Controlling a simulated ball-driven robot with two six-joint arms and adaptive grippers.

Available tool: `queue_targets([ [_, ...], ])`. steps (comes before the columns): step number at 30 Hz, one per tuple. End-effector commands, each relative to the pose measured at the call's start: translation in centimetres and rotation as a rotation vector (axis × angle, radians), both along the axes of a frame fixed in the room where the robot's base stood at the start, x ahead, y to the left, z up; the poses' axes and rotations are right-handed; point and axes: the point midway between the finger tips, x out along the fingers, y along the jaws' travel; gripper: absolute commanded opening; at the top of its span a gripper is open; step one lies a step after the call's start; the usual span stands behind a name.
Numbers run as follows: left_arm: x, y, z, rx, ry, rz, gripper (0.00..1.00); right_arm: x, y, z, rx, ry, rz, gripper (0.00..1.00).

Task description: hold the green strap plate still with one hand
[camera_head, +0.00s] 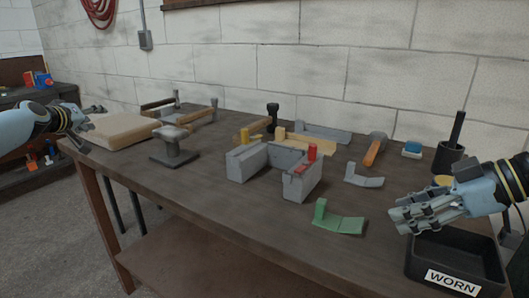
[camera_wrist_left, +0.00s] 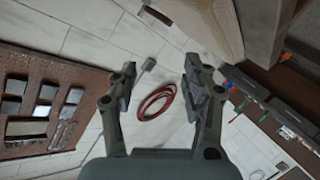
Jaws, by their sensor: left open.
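The green strap plate (camera_head: 340,222), a bent L-shaped piece, lies on the bench near its front edge in the head view, with one end turned up. Nothing touches it. My left gripper (camera_head: 90,124) is far away at the bench's left end, beside a pale board. In the left wrist view my left gripper (camera_wrist_left: 160,88) has its fingers wide apart with nothing between them.
A grey block fixture (camera_head: 245,164) with red and yellow pieces stands behind the plate. A grey strap plate (camera_head: 364,180) lies behind it to the right. The black tray marked WORN (camera_head: 452,250) is at the right front. A small anvil (camera_head: 175,150) stands left. Bare bench lies left of the green plate.

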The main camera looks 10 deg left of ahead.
Motion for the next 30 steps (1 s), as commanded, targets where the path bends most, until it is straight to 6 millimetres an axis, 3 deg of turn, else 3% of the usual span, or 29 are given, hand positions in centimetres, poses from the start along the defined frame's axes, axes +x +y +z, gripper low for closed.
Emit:
queue_targets([
  [1,1.0,-0.3,3.7,0.008,-0.03,-0.035,0.48,0.0,0.0,0.0,0.0,0.0,0.0,0.38],
  [3,1.9,-0.8,8.1,0.018,-0.057,-0.084,0.48,0.0,0.0,0.0,0.0,0.0,0.0,0.38],
  [10,2.5,-3.1,21.9,0.077,-0.132,-0.241,0.48,0.0,0.0,0.0,0.0,0.0,0.0,0.38],
  [12,2.5,-5.3,25.3,0.127,-0.128,-0.32,0.48,0.0,0.0,0.0,0.0,0.0,0.0,0.38],
  [13,3.1,-7.5,24.7,0.162,-0.093,-0.375,0.48,0.0,0.0,0.0,0.0,0.0,0.0,0.38],
  [15,4.3,-10.9,21.3,0.227,-0.014,-0.458,0.48,0.0,0.0,0.0,0.0,0.0,0.0,0.38],
  [21,6.0,-21.1,13.9,0.429,0.166,-0.725,0.48,0.0,0.0,0.0,0.0,0.0,0.0,0.38],
  [26,5.6,-30.3,8.5,0.605,0.286,-0.991,0.48,0.0,0.0,0.0,0.0,0.0,0.0,0.38],
  [30,3.9,-38.5,4.5,0.765,0.362,-1.257,0.48,0.0,0.0,0.0,0.0,0.0,0.0,0.38],
])
